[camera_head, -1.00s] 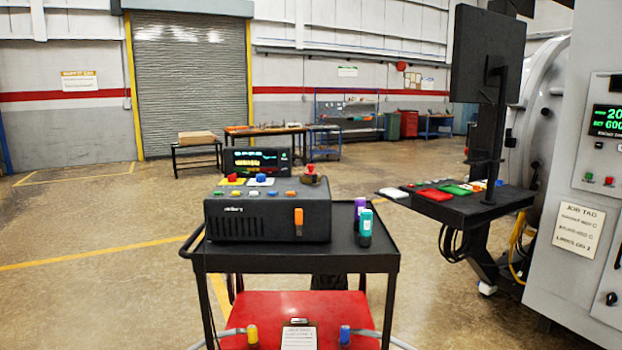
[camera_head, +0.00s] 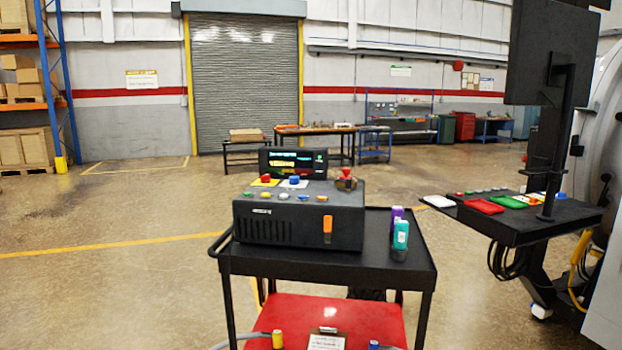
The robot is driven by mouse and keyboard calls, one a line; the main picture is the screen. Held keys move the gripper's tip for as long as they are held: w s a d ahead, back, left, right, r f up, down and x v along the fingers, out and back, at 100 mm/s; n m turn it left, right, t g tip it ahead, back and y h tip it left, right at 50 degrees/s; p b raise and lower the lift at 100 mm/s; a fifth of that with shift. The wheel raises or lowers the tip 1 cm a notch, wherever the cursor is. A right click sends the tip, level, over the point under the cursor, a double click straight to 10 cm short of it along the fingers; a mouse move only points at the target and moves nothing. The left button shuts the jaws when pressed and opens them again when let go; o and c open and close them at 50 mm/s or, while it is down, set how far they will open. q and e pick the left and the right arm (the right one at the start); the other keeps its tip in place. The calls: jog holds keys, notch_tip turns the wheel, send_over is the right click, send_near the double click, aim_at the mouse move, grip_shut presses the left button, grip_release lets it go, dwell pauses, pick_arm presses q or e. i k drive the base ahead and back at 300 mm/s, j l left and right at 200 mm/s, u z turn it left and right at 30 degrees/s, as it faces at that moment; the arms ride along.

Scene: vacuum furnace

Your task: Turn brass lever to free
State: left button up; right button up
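I cannot make out a brass lever for certain. A black control box (camera_head: 298,217) stands on the black cart (camera_head: 392,279). An orange upright handle (camera_head: 327,225) is on the right of its front face. A red knob on a dark, slightly yellowish base (camera_head: 346,183) is on its top right corner. The furnace (camera_head: 609,200) shows only in part at the right edge, and its front panel is almost wholly out of view. Neither of my grippers is in view.
Purple and teal bottles (camera_head: 400,236) stand on the cart's right side. A red lower shelf (camera_head: 290,312) holds a clipboard and hoses with yellow and blue ends. A black monitor stand with a tray (camera_head: 490,235) is at right. The floor at left (camera_head: 110,285) is clear.

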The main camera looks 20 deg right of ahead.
aim_at(349, 184)
jog(key=l+u, duration=0.5)
jog(key=l, duration=1.15)
jog(key=k+l+u, duration=0.1)
jog(key=l, duration=0.45)
jog(key=k+l+u, duration=0.1)
jog(key=l, duration=0.45)
jog(key=k+l, duration=0.15)
jog(key=l, duration=0.4)
